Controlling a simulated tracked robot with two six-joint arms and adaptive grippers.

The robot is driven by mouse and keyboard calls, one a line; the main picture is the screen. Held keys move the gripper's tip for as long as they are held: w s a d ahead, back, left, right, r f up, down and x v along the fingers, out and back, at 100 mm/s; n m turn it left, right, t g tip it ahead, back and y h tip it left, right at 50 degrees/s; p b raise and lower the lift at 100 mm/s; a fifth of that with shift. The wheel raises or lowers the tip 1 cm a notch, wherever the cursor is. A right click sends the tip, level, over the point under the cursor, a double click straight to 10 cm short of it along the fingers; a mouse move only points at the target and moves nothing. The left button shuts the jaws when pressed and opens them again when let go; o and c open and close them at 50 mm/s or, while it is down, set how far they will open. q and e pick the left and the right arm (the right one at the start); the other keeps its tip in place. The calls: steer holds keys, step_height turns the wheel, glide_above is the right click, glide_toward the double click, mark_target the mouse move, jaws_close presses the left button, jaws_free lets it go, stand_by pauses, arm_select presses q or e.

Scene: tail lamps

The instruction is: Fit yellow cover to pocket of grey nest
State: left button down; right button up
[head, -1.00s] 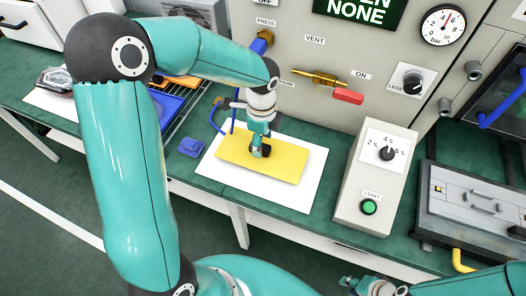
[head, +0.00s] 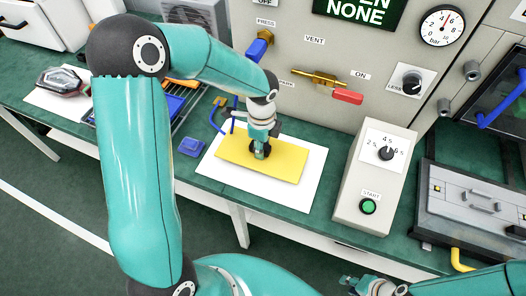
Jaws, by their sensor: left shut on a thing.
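The yellow cover (head: 285,170) looks like a flat yellow plate and lies over a white sheet on the green bench, at the middle of the head view. My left gripper (head: 260,150) points down at the middle of the cover and is shut; its fingers hide the exact grip point. I cannot tell whether the cover is lifted off the sheet. A grey fixture (head: 458,205) with raised blocks stands at the right edge; I cannot tell whether it is the grey nest, and no pocket is clear. My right gripper (head: 352,284) is at the bottom edge, partly cut off, its jaws unclear.
A white control box (head: 358,190) with a green button stands right of the white sheet (head: 308,190). A panel with a blue lever (head: 259,44) and a red-handled valve (head: 347,97) rises behind. A small blue block (head: 191,147) and a lamp (head: 62,80) lie to the left.

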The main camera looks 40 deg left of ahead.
arm_select(q)
steer(key=shift+r, duration=0.1)
steer(key=shift+w+r, duration=0.15)
steer(key=shift+r, duration=0.35)
step_height(320, 180, up, 19)
steer(key=shift+f, duration=0.15)
step_height(320, 180, down, 20)
steer(key=shift+r, duration=0.2)
stand_by(0.6)
steer(key=shift+f, duration=0.15)
steer(key=c, duration=0.8)
jaws_free()
steer(key=shift+c, duration=0.2)
